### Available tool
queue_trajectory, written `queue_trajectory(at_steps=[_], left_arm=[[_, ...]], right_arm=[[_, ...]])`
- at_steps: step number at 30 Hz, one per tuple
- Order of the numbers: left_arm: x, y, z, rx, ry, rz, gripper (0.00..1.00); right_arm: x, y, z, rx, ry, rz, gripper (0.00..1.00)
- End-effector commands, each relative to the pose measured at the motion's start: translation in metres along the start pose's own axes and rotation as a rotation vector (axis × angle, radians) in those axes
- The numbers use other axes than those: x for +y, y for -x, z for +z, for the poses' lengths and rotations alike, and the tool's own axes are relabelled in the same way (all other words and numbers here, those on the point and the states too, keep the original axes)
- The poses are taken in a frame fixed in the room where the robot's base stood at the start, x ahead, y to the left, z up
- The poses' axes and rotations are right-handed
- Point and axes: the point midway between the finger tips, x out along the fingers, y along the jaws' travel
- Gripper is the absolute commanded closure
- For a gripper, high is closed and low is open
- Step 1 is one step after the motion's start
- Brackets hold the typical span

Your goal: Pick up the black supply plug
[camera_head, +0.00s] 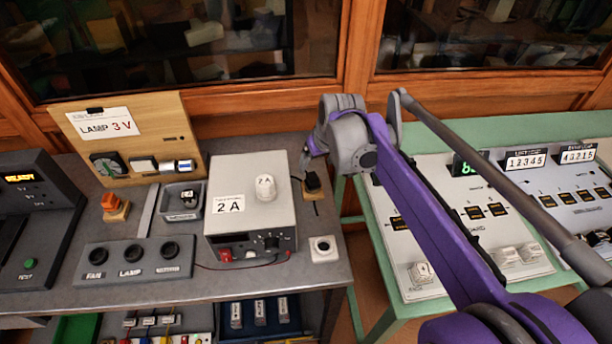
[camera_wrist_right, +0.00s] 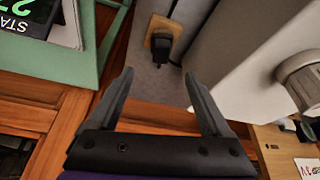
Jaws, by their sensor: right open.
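The black supply plug (camera_head: 312,182) sits on a small wooden block at the right side of the white 2 A supply box (camera_head: 225,180). In the right wrist view the plug (camera_wrist_right: 160,45) stands on its tan block, beyond the fingertips and roughly centred between them. My right gripper (camera_wrist_right: 158,76) is open and empty, apart from the plug. In the head view my right gripper (camera_head: 307,158) hangs above and just behind the plug, near the back edge of the grey table; its fingers are mostly hidden by the wrist. My left gripper is out of view.
The supply box stands close beside the plug, with a white knob (camera_head: 265,187) on top. A green table (camera_head: 430,138) with white panels is to the right, across a gap. A wooden lamp board (camera_head: 130,140) and a switch panel (camera_head: 130,262) are left.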

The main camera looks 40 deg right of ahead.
Motion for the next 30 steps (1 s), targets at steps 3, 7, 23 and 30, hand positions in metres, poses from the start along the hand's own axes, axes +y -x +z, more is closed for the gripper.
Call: queue_trajectory(at_steps=[3, 7, 23, 30], left_arm=[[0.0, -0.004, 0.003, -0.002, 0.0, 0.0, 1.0], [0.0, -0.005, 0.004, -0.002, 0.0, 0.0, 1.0], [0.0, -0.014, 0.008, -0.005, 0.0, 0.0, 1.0], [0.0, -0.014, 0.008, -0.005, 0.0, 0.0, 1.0]], right_arm=[[0.0, -0.021, 0.001, 0.0, 0.0, 0.0, 0.18], [0.0, -0.033, 0.001, 0.0, 0.001, 0.0, 0.18], [-0.003, -0.087, 0.002, 0.0, 0.001, 0.001, 0.18], [-0.003, -0.086, 0.002, 0.0, 0.001, 0.0, 0.27]])
